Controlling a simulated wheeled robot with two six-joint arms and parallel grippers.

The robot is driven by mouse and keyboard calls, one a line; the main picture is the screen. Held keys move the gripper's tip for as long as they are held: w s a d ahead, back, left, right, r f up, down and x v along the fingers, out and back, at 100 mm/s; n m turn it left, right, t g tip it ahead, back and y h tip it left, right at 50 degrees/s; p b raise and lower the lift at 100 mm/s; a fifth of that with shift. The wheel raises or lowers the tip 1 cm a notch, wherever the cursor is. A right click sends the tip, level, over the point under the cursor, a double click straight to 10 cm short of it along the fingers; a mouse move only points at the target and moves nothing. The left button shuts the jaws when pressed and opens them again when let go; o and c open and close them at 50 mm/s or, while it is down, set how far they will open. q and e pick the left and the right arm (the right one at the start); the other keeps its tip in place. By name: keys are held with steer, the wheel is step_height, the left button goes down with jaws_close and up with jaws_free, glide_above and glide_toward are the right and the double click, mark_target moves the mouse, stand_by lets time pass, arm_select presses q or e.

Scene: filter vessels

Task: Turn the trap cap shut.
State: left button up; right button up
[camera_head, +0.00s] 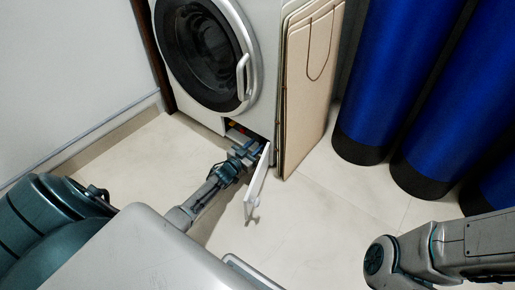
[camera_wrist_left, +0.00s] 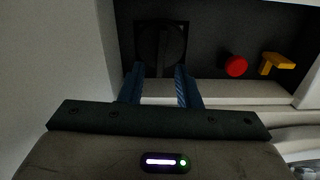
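The trap cap (camera_wrist_left: 174,38) is a dark round disc with a raised upright bar across it, set in a dark recess in the left wrist view. My left gripper (camera_wrist_left: 160,72) is open, with its two blue fingers pointing at the cap. The fingertips are on either side of the bar's line, with a gap between them; whether they touch the cap I cannot tell. In the head view my left gripper (camera_head: 246,149) is at the low opening of the white front-loading machine (camera_head: 262,50), and the cap is hidden there. My right gripper is out of view.
A red knob (camera_wrist_left: 236,66) and a yellow lever (camera_wrist_left: 277,63) are right of the cap. The white flap (camera_head: 257,184) stands open beside my left gripper. Cardboard sheets (camera_head: 306,95) lean against the machine. Blue cylinders (camera_head: 392,75) stand at right. The floor between is clear.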

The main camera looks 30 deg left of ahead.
arm_select(q)
steer(key=shift+w, duration=0.95)
steer(key=shift+c, duration=0.2)
jaws_close()
